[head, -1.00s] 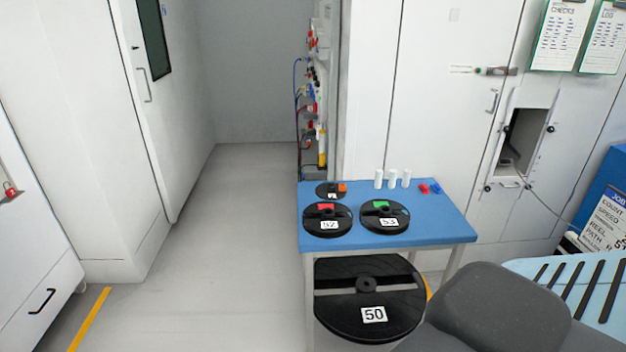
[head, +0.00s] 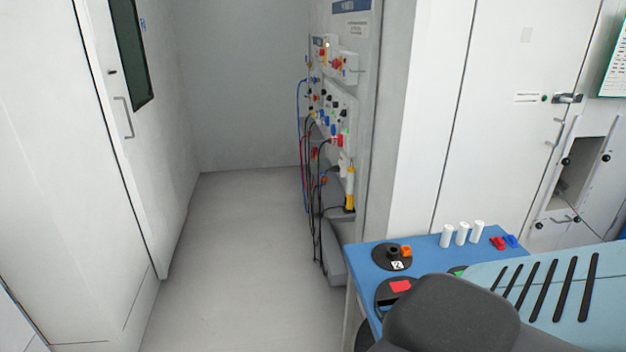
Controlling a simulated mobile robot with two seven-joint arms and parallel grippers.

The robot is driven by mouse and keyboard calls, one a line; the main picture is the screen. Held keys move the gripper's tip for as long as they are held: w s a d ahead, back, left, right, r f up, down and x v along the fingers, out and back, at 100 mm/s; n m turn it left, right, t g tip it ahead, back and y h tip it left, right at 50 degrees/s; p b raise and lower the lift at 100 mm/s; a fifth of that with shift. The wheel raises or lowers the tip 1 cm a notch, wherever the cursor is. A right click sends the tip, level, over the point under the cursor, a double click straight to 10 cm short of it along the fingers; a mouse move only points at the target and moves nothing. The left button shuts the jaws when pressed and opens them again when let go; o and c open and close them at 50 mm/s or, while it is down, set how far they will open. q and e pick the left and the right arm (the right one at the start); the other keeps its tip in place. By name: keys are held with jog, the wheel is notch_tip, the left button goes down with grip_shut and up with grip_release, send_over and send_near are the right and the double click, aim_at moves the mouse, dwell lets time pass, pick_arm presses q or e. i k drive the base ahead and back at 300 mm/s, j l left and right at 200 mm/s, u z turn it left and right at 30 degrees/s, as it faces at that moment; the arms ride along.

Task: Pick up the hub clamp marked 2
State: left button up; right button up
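A small black round piece with a raised hub (head: 392,251) lies at the back left corner of the blue table. Its white tag (head: 398,265) seems to read 2, though it is small. An orange block (head: 406,251) sits at its right side. Neither of my grippers is in the view.
The blue table (head: 362,263) also bears a black reel with a red label (head: 400,287), several white cylinders (head: 462,233), a red clip (head: 498,243) and a blue clip (head: 512,240). A cabled panel (head: 333,110) stands behind. The floor (head: 245,270) left is clear.

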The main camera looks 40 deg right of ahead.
aim_at(389, 256)
jog(key=i, duration=2.35)
jog(key=z, duration=4.25)
